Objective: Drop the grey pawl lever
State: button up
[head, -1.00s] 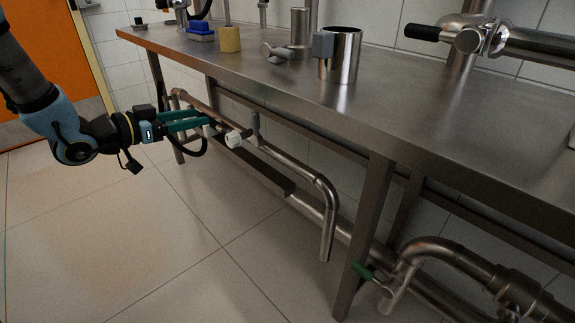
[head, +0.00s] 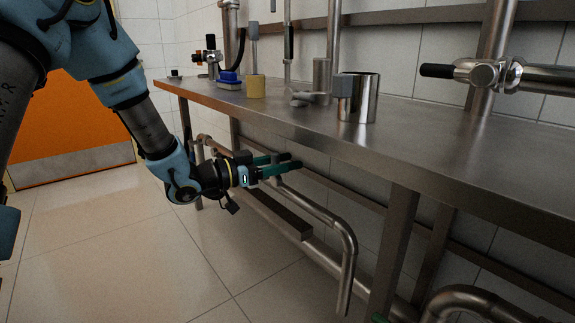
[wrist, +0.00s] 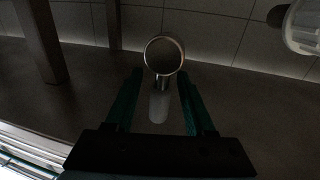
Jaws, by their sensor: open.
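My gripper (head: 292,160) has green fingers and is under the front edge of the bench, beside the pipework. It is open in the wrist view (wrist: 160,75). A grey lever grip (wrist: 158,107), which looks like the pawl lever, shows between the two fingers there, with a gap on each side. Its thin stem runs up to a round metal ring or pipe end (wrist: 178,43). In the head view, the lever cannot be made out behind my gripper and fingers.
The steel bench (head: 440,140) stands above my gripper. A bent pipe (head: 347,250) and a bench leg (head: 392,245) stand to the right. Open floor lies left.

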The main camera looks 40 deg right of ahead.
jog(key=shift+s+d, duration=0.1)
jog(key=shift+d, duration=0.25)
jog(key=shift+c, duration=0.2)
grip_shut()
